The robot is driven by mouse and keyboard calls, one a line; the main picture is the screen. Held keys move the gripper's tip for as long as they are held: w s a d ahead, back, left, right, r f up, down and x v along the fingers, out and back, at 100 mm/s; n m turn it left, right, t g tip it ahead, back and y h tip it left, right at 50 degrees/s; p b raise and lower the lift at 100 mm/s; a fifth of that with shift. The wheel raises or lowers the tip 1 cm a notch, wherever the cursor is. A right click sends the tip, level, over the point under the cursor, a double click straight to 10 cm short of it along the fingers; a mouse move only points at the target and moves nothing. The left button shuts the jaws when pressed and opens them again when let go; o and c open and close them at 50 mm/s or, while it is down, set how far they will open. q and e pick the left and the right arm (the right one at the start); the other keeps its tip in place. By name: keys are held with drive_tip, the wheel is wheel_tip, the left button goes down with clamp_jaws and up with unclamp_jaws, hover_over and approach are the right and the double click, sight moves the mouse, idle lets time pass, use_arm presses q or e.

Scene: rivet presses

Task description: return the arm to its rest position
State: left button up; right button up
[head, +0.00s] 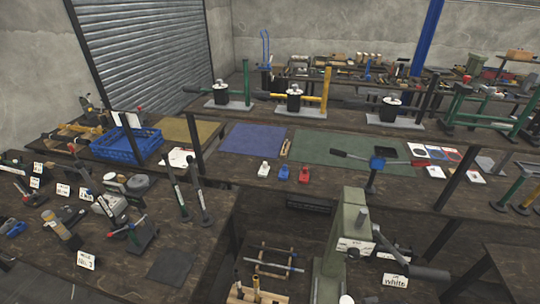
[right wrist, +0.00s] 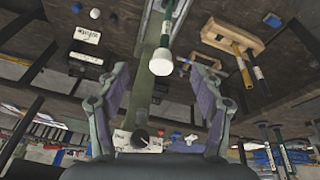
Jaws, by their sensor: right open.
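My right gripper (right wrist: 160,70) shows in the right wrist view with its two fingers spread wide apart. It is open and nothing is gripped between the pads. A white rounded knob (right wrist: 162,63) on a green shaft appears in the gap between the fingers; I cannot tell how far beyond the fingertips it is. In the head view a grey-green press (head: 345,232) with a dark lever stands at the lower middle right. I cannot make out either gripper in the head view.
A label reading "white" (head: 395,280) stands right of the press. A left bench (head: 205,225) holds tools and labels. Behind are a blue crate (head: 127,147), a blue mat (head: 252,142) and a green mat (head: 340,150). A wooden holder (right wrist: 233,36) shows in the right wrist view.

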drive_tip(key=s+d+f+g+b, duration=0.1)
drive_tip(key=s+f+b, duration=0.15)
drive_tip(key=f, duration=1.15)
drive_tip(key=s+d+f+b, duration=0.1)
drive_tip(key=s+f+b, duration=0.15)
drive_tip(key=f, duration=1.25)
drive_tip(key=s+d+f+g+b, duration=0.1)
drive_tip(key=s+f+b, duration=0.4)
drive_tip(key=s+f, duration=1.2)
wheel_tip(320, 180, down, 2)
drive_tip(key=shift+d+f, duration=0.15)
